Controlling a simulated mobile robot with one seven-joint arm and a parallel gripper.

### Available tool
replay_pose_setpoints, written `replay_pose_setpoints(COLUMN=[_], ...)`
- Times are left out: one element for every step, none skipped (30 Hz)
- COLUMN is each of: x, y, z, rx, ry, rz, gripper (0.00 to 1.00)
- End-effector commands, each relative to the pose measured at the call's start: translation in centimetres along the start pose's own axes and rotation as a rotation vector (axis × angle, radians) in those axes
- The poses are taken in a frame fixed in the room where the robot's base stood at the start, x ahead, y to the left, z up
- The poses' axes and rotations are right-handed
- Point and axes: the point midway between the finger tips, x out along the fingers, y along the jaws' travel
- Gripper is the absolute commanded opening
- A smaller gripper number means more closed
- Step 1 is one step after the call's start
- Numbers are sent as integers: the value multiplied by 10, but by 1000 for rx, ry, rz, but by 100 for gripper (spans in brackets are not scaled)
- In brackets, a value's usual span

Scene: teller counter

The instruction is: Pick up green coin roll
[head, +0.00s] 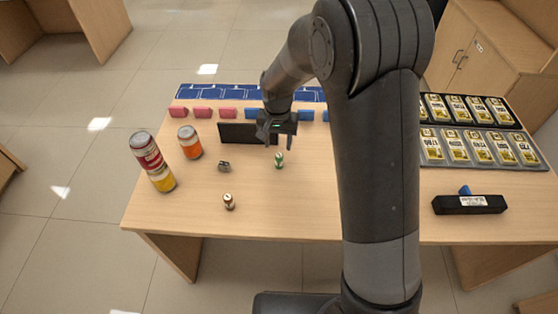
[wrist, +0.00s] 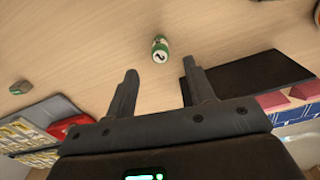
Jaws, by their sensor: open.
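The green coin roll (head: 279,160) stands on the wooden counter near its middle in the head view. In the wrist view the green coin roll (wrist: 160,49) lies just beyond the fingertips, roughly between their lines, with a white label bearing a dark mark. My gripper (head: 278,142) is open and empty, above the counter and slightly behind the roll in the head view. Both fingers of my gripper (wrist: 159,67) show apart in the wrist view, and neither appears to touch the roll.
A black panel (head: 237,132) is left of my gripper. A small grey object (head: 224,166), a brown roll (head: 229,201), an orange jar (head: 190,142) and stacked cans (head: 152,160) stand left. Trays of labelled packs (head: 477,148) and a black block (head: 469,204) are right.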

Motion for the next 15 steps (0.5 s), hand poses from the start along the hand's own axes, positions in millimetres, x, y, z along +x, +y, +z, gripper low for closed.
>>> replay_pose_setpoints(x=[10, 14, 18, 21, 24, 26, 27, 29, 32, 35, 39, 45, 49, 53, 59], y=[0, 0, 0, 0, 0, 1, 1, 1, 1, 1, 1, 2, 2, 2, 2], z=[0, 0, 0, 0, 0, 0, 0, -1, -2, -2, -3, -4, -6, -7, -9], rx=[0, 0, 0, 0, 0, 0, 0, 0, 0, 0, 0, 0, 0, 0, 0], ry=[-3, -3, -2, -1, -2, -2, -1, -1, -1, -1, -1, -3, -2, -2, -2], rz=[2, 2, 1, 1, 1, 1, 1, 0, 0, 0, 1, 1, 1, 1, 1], gripper=[49, 49, 49, 49, 49, 49, 49, 49, 49, 49, 49, 49, 49, 49, 49])
